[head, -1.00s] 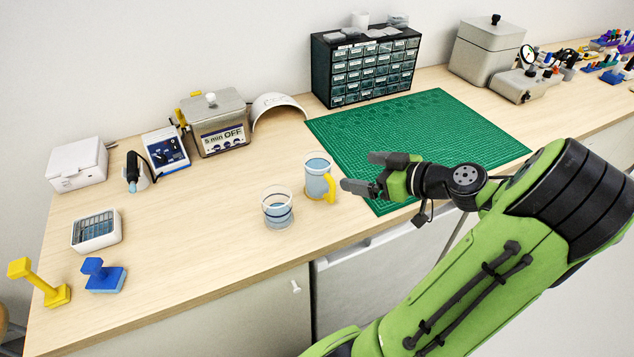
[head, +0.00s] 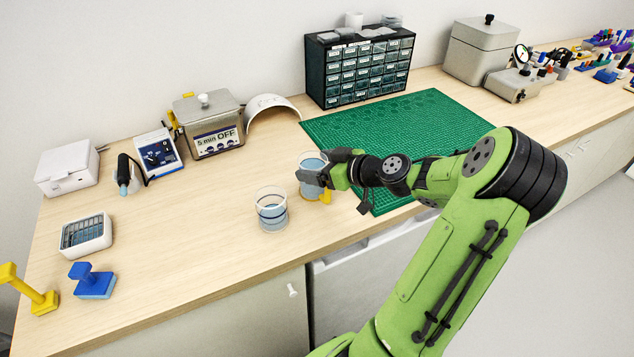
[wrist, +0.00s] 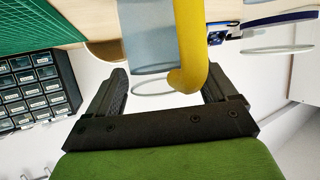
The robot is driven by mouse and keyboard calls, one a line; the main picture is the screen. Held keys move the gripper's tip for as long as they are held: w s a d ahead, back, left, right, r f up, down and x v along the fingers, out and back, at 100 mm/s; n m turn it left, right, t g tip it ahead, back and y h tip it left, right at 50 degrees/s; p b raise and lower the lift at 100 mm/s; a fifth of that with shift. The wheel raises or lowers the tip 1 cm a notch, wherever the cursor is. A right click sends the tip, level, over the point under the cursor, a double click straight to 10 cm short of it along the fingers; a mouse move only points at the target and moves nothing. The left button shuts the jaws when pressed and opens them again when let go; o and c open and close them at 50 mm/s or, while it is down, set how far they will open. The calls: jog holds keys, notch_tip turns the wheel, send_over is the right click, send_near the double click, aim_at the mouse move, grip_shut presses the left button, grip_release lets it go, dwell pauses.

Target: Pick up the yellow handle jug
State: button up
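The jug (head: 311,162) stands on the bench at the near left corner of the green mat. It is clear, holds bluish liquid, and has a yellow handle (head: 327,195). My gripper (head: 322,172) is at the jug and hides part of it and most of the handle in the head view. In the wrist view, the yellow handle (wrist: 190,45) and the jug's clear body (wrist: 145,40) lie between the spread fingers of my gripper (wrist: 165,90). The fingers are open, with a gap showing on either side. I cannot tell whether either finger touches the jug.
A clear beaker (head: 272,210) with bluish liquid stands close to the left of the jug. The green cutting mat (head: 400,125) and a drawer cabinet (head: 358,70) are behind. The bench front edge is near. Bare wood lies left of the beaker.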

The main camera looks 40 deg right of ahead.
jog(key=c, duration=1.1)
jog(key=shift+r, duration=0.15)
